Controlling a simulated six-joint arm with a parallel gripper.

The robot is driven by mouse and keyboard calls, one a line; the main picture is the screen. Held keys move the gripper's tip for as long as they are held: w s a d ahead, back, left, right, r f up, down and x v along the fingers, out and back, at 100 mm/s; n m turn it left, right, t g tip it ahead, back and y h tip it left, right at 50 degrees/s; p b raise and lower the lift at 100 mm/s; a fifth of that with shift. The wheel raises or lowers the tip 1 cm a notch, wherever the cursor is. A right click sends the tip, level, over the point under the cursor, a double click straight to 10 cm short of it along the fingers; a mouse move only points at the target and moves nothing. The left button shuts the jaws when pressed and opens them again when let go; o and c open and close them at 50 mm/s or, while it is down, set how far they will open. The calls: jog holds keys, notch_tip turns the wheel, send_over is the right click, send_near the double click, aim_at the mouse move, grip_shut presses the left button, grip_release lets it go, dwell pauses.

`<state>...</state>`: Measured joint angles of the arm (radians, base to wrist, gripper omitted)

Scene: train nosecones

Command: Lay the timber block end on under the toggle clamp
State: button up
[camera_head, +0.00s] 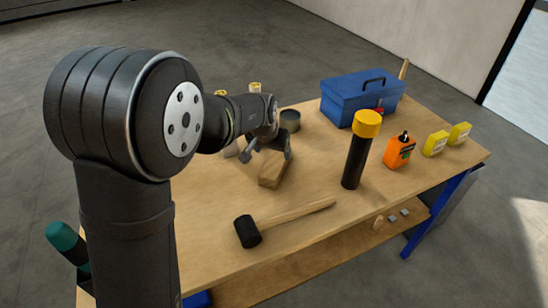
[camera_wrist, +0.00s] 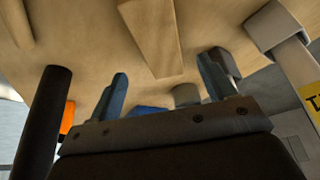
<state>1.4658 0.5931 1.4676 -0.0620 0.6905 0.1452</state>
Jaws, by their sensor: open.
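The timber block (camera_head: 272,172) lies flat on the wooden bench, just in front of and below my gripper (camera_head: 267,155). In the wrist view the block (camera_wrist: 152,38) lies lengthwise, its near end ahead of the space between my two open fingers (camera_wrist: 163,88). The fingers are apart and hold nothing. I cannot clearly make out the toggle clamp. A grey and pale fixture with a yellow label (camera_wrist: 276,28) at the right of the wrist view may be part of it; my arm hides most of that area in the head view.
A mallet (camera_head: 249,231) lies in front. A black torch with a yellow top (camera_head: 354,160) stands right of the block. Behind are a grey tin (camera_head: 290,120) and blue toolbox (camera_head: 362,98). An orange bottle (camera_head: 399,151) and yellow boxes (camera_head: 435,144) stand right. Bench between block and mallet is clear.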

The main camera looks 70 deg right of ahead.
jog(key=shift+o, duration=0.4)
jog(key=shift+v, duration=1.8)
send_near(274, 164)
jog(key=x, duration=0.5)
jog(key=shift+d+f, duration=0.1)
jog(key=shift+d, duration=0.3)
jog(key=x, duration=0.4)
jog(key=shift+a+f, duration=0.1)
jog(key=shift+a, duration=0.2)
jog(key=shift+d+f, duration=0.25)
jog(key=shift+f, duration=0.3)
jog(key=shift+c, duration=0.4)
